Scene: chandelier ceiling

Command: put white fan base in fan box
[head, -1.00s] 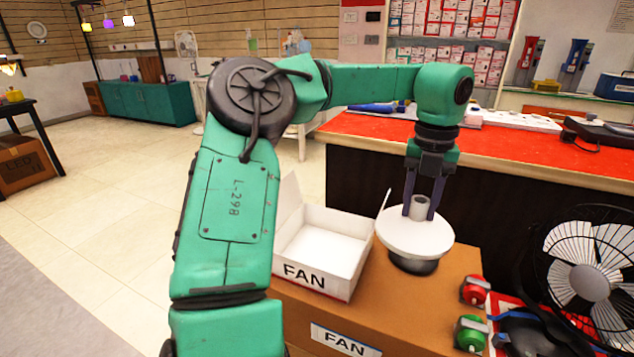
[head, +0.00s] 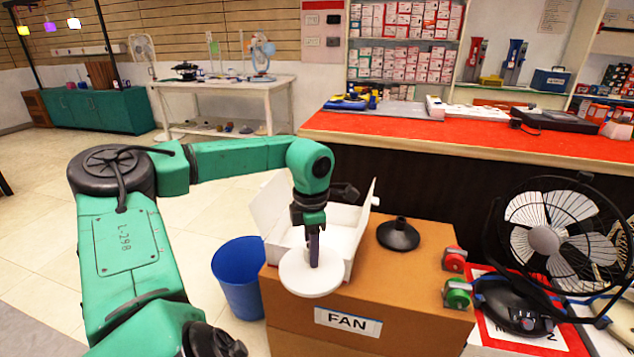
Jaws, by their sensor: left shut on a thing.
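My left gripper (head: 314,250) is shut on the white fan base (head: 309,279), a round white disc with a short stem. It holds the disc in front of the open fan box (head: 343,222), hiding most of the box's front wall and its label. The white fan box stands with its flaps up on a large brown carton marked FAN. I cannot tell the exact height of the disc above the carton. My arm and the disc hide part of the box's inside. My right gripper is not in view.
A black round base (head: 398,237) stands on the brown carton (head: 420,270), right of the fan box. A blue bin (head: 238,285) stands left of the carton. Red and green spools (head: 456,275) and a black fan (head: 545,240) are at the right. A red-topped counter (head: 450,138) runs behind.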

